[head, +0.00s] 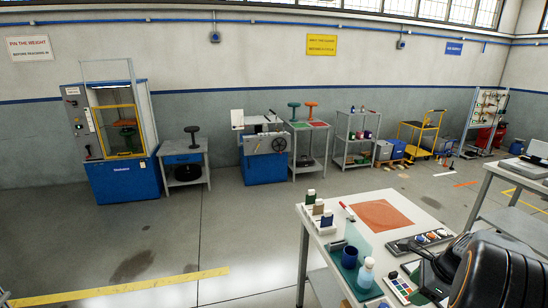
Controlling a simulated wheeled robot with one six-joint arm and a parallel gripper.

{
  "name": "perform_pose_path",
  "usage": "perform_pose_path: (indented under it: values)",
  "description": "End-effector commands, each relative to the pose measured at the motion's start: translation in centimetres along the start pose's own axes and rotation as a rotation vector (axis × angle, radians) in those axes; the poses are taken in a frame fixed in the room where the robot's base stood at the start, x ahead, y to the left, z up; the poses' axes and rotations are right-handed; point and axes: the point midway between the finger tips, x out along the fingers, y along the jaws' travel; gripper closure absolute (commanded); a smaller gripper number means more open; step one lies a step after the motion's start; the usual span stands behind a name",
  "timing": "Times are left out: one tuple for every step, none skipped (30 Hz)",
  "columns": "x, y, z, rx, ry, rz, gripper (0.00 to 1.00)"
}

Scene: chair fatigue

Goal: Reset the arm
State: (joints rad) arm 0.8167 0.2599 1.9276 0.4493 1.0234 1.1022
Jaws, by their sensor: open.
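The black end of my arm fills the lower right corner of the head view. My gripper (428,275) is at its left side, open, over the right part of the near white worktable (334,203). Its dark fingers partly cover the things behind them, and I see nothing held between them. Part of the arm is cut off by the picture's edge.
Another table (510,180) stands right. Machines and shelves line the wall; the floor (240,230) between is open.

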Motion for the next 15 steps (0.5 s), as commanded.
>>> perform_pose_path:
  values:
    - [0.4, 0.5, -0.3, -0.079, 0.013, 0.016, 0.4]
    - [0.8, 1.0, -0.6, -0.139, 0.021, 0.03, 0.4]
    - [1.0, 1.8, -0.9, -0.233, 0.038, 0.047, 0.4]
    - [0.9, 2.5, -0.9, -0.316, 0.054, 0.056, 0.4]
    - [0.8, 3.2, -0.5, -0.412, 0.069, 0.068, 0.4]
    - [0.6, 4.2, 0.4, -0.554, 0.092, 0.085, 0.4]
    - [0.5, 5.0, 1.3, -0.669, 0.111, 0.099, 0.4]
    - [0.3, 5.8, 2.2, -0.789, 0.13, 0.112, 0.4]
    - [0.1, 7.0, 3.5, -0.943, 0.154, 0.129, 0.4]
    - [-0.1, 7.8, 4.5, -1.05, 0.171, 0.141, 0.4]
    - [-0.3, 8.6, 5.4, -1.152, 0.187, 0.15, 0.4]
    - [-0.5, 9.6, 6.6, -1.282, 0.208, 0.162, 0.4]
    - [-0.7, 10.4, 7.5, -1.374, 0.223, 0.169, 0.4]
    - [-0.8, 11.2, 8.3, -1.462, 0.238, 0.176, 0.4]
    - [-1.1, 12.3, 9.3, -1.57, 0.257, 0.181, 0.4]
